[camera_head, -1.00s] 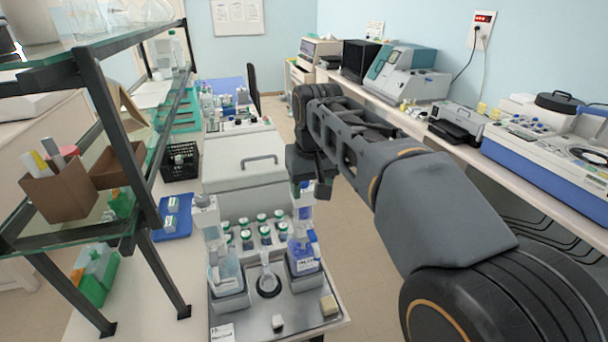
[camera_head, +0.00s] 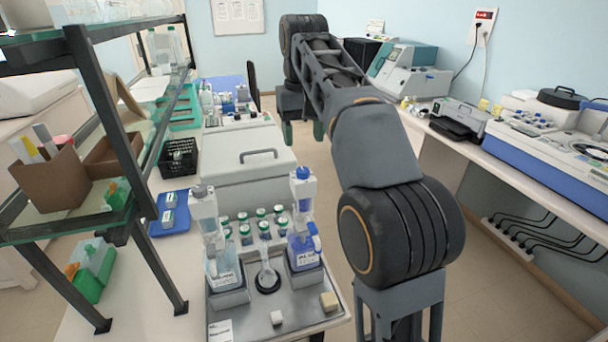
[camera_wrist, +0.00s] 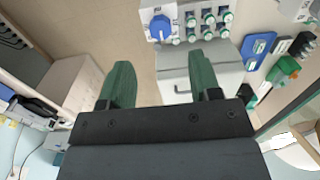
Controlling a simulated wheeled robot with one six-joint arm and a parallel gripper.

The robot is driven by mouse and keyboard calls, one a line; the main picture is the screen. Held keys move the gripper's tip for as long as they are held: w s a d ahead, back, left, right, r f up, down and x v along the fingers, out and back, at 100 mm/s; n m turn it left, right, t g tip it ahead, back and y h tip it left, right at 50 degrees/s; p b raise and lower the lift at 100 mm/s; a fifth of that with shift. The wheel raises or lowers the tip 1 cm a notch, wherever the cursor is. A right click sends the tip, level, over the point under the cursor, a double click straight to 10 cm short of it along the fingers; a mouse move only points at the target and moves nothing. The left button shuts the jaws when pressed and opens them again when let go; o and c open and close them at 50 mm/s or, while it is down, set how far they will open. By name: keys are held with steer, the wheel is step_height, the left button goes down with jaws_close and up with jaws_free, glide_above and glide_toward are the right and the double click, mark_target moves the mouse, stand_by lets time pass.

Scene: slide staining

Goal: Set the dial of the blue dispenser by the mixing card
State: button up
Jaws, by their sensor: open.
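The blue dispenser (camera_head: 303,248) stands upright at the right of the metal tray, with blue liquid and a blue top (camera_head: 302,174). In the wrist view its round blue dial (camera_wrist: 160,27) is seen from above near the upper edge; its setting is too small to read. A small white card with print (camera_head: 220,330), perhaps the mixing card, lies at the tray's front left; its text is unreadable. My gripper (camera_head: 302,133) is open and empty, beyond and above the dispenser and apart from it. Its green fingers spread wide in the wrist view (camera_wrist: 160,80).
A clear dispenser (camera_head: 204,215) stands at the left of the tray (camera_head: 290,310). Between them are a small flask (camera_head: 267,275) and several green-capped bottles. A glass shelf (camera_head: 90,215) with black posts borders the left. A white lidded box (camera_head: 245,175) stands behind. The aisle floor is free.

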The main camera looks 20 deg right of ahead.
mark_target(303, 171)
step_height(303, 171, down, 8)
steer(key=shift+f+b, duration=0.25)
steer(key=shift+b, duration=0.35)
steer(key=shift+c, duration=0.2)
steer(key=c, duration=0.9)
steer(key=shift+r, duration=0.1)
